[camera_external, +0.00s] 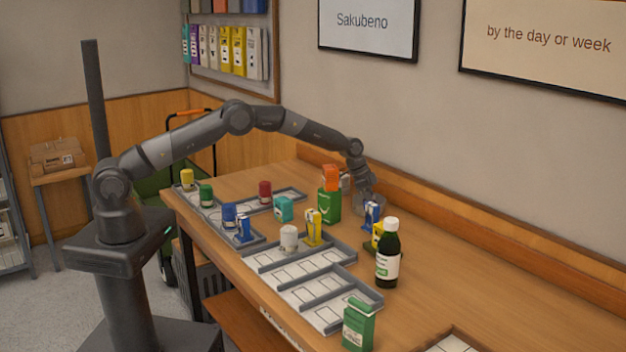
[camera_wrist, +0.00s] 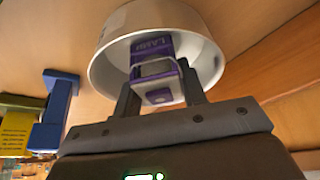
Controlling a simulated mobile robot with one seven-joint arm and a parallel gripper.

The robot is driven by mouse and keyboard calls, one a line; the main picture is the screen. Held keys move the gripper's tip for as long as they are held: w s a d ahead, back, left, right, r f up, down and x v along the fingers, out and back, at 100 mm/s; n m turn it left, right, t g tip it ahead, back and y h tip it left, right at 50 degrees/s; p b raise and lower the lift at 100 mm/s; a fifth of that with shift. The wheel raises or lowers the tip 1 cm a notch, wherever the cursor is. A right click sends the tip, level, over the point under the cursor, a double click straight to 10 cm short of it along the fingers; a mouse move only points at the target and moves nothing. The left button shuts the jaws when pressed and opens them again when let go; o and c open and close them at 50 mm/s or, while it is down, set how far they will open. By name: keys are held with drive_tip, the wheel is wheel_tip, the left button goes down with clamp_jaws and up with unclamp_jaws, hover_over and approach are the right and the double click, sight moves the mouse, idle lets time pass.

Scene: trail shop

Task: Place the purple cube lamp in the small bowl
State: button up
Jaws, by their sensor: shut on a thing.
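The purple cube lamp (camera_wrist: 152,50), purple with white parts, is between the two fingers of my gripper (camera_wrist: 160,88) in the wrist view. My gripper is shut on it. The small bowl (camera_wrist: 104,72) is white and round, and its open mouth is behind the lamp in that view. The lamp's far end overlaps the inside of the bowl; I cannot tell whether it touches the bowl. In the external view my gripper (camera_external: 366,196) is low over the far side of the table, and the lamp is too small or hidden to make out there.
A blue item (camera_external: 372,214) and a yellow item (camera_external: 377,236) stand close to my gripper. A green box (camera_external: 328,208) with an orange item (camera_external: 330,178) on top is to its left. A dark green bottle (camera_external: 388,258) stands nearer. Grey trays (camera_external: 300,268) fill the table's left side.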

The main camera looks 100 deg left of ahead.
drive_tip(key=shift+f, duration=0.15)
drive_tip(key=o, duration=1)
drive_tip(key=v, duration=1.2)
drive_tip(key=s+d+r, duration=0.8)
drive_tip(key=d+r, duration=0.3)
drive_tip(key=d, duration=0.2)
drive_tip(key=s+d+r, duration=0.8)
drive_tip(key=d+r, duration=0.3)
drive_tip(key=d, duration=0.1)
drive_tip(key=s+d+r, duration=0.2)
drive_tip(key=s+d, duration=0.6)
drive_tip(key=s, duration=0.6)
drive_tip(key=shift+t, duration=0.5)
drive_tip(key=s+d+f, duration=0.1)
drive_tip(key=s, duration=0.4)
drive_tip(key=s+d+f, duration=0.2)
drive_tip(key=s, duration=0.3)
drive_tip(key=s+d+f, duration=0.1)
drive_tip(key=s+d, duration=0.1)
drive_tip(key=s, duration=0.4)
drive_tip(key=shift+s+d+f, duration=0.1)
drive_tip(key=shift+f, duration=0.3)
